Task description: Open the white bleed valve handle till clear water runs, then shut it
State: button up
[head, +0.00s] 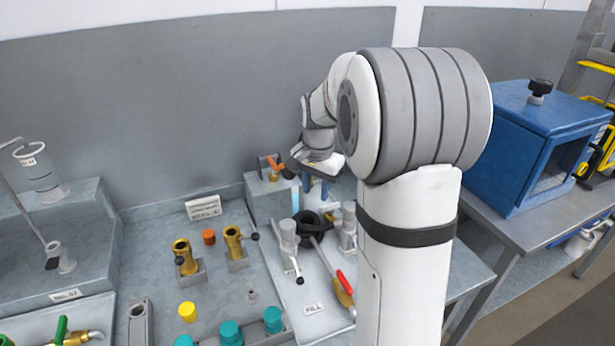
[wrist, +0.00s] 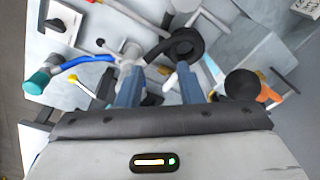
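My gripper (wrist: 160,85) points down at the bench with its two blue-grey fingers apart. In the head view the fingers (head: 317,187) show behind the black ring-shaped part, partly hidden by my arm. In the wrist view a thin white bar (wrist: 168,83), which looks like the white bleed handle, lies between the fingers without clear contact on both sides. In the head view I cannot make out this handle. A light blue upright strip (head: 295,200) stands left of the fingers; I cannot tell whether it is water or a tube.
The black ring-shaped part (head: 308,222) stands close to the fingers. An orange-handled valve (head: 275,165) is just behind left. A red lever (head: 345,282) and grey-white valves (head: 289,240) stand in front. A blue-handled part (wrist: 85,64) shows left in the wrist view.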

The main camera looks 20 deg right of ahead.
jog(key=w+d+f+m+p, duration=0.2)
jog(key=w+d+f+m, duration=0.25)
jog(key=w+d, duration=0.35)
jog(key=m+g+p, duration=0.1)
jog(key=m, duration=0.2)
send_over(333, 204)
notch_tip(333, 204, down, 5)
jog(key=shift+r, duration=0.15)
notch_tip(333, 204, down, 8)
jog(key=shift+r+p, duration=0.1)
jog(key=shift+p, duration=1.15)
